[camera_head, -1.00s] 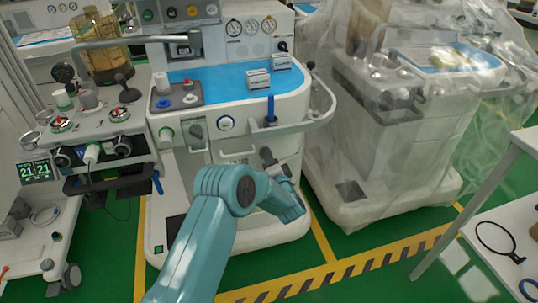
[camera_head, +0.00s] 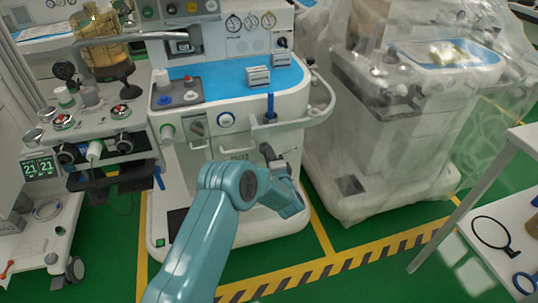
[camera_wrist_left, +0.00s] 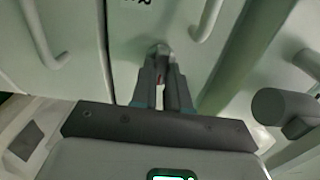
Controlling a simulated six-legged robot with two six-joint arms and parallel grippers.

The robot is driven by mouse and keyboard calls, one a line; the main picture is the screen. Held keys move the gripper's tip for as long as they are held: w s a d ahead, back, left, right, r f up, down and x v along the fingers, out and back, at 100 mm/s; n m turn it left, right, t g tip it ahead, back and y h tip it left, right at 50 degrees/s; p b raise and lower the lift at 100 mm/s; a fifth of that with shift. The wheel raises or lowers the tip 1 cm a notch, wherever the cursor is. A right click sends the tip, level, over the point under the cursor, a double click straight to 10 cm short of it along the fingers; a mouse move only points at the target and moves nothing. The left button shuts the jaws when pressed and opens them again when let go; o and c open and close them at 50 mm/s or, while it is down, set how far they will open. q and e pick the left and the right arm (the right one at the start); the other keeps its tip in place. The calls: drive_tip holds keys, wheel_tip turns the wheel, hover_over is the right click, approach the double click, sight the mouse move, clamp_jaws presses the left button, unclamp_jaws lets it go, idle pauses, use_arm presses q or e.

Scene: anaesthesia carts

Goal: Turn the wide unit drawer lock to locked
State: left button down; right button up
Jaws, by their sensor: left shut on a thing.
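The wide unit is the white anaesthesia cart (camera_head: 285,140) with a blue worktop, in the middle of the head view. Its pale drawer fronts, with curved light handles, fill the upper part of the left wrist view. My left gripper (camera_head: 267,152) is at the cart's front, below the worktop rail. In the left wrist view, the drawer lock (camera_wrist_left: 160,48) is a small dark piece on the front panel. The left fingers (camera_wrist_left: 161,80) are shut on it and hide most of it. A small red mark shows between them. The lock's turn angle cannot be told. My right gripper is out of view.
A plastic-draped cart (camera_head: 390,130) stands close on the right. A white table (camera_head: 500,225) with a black ring is at the lower right. A monitor cart (camera_head: 45,190) stands on the left. Green floor with yellow-black tape (camera_head: 350,262) is clear in front.

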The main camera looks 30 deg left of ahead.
use_arm(q)
drive_tip(key=c, duration=1.1)
unclamp_jaws()
drive_tip(key=shift+p+v, duration=1.2)
drive_tip(key=shift+v, duration=7.05)
